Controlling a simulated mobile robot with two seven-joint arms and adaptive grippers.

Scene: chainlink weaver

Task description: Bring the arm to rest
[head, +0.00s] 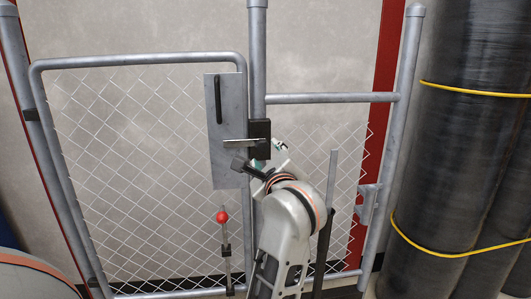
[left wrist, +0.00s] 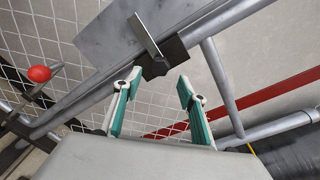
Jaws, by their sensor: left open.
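My left gripper (head: 268,156) is in front of the gate post, just below the metal latch lever (head: 242,142) and its black block (head: 260,138). In the left wrist view my left gripper (left wrist: 159,82) has its two teal-sided fingers spread, with nothing between them. The lever (left wrist: 146,36) and black block (left wrist: 165,58) show just beyond the fingertips; I cannot tell whether anything touches. The chain-link gate (head: 130,170) stands with its right side close to the post. My right gripper is not in view.
A grey plate (head: 228,165) with a black handle (head: 218,98) is on the gate. A red knob (head: 222,217) tops a rod below it. A fixed fence panel (head: 335,145) and dark rolls (head: 465,150) with yellow ties stand to the right.

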